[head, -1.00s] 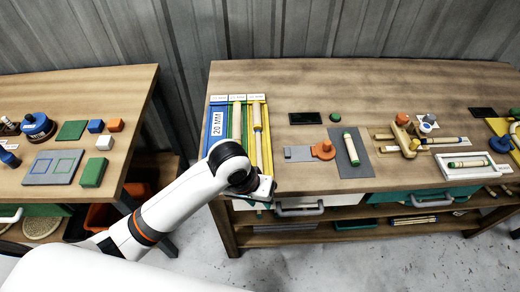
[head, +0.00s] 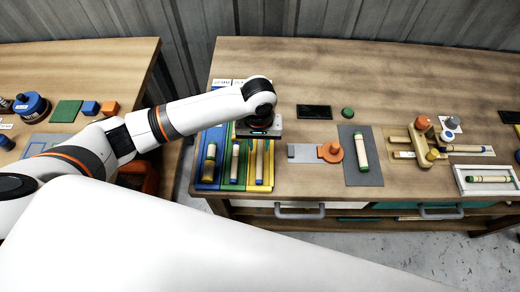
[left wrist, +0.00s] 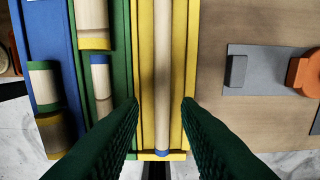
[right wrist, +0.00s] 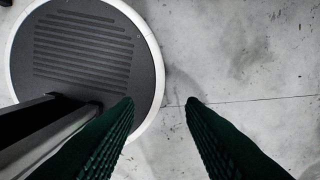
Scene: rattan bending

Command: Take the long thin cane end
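A long, thin, pale cane with a blue end (left wrist: 162,75) lies in the yellow channel (left wrist: 178,60) of the tray in the left wrist view. In the head view the cane (head: 259,160) shows below my wrist. My left gripper (left wrist: 160,104) is open and empty above the yellow channel, with one finger on each side of the cane. The fingers look apart from the cane; their height above it is hard to tell. My right gripper (right wrist: 158,102) is open and empty above the floor.
The green channel (left wrist: 117,70) and blue channel (left wrist: 60,20) beside it hold shorter pieces. A grey plate with an orange part (head: 331,151) lies to the right, then a cane on a grey mat (head: 375,165). Drawer handles stick out from the front of the bench.

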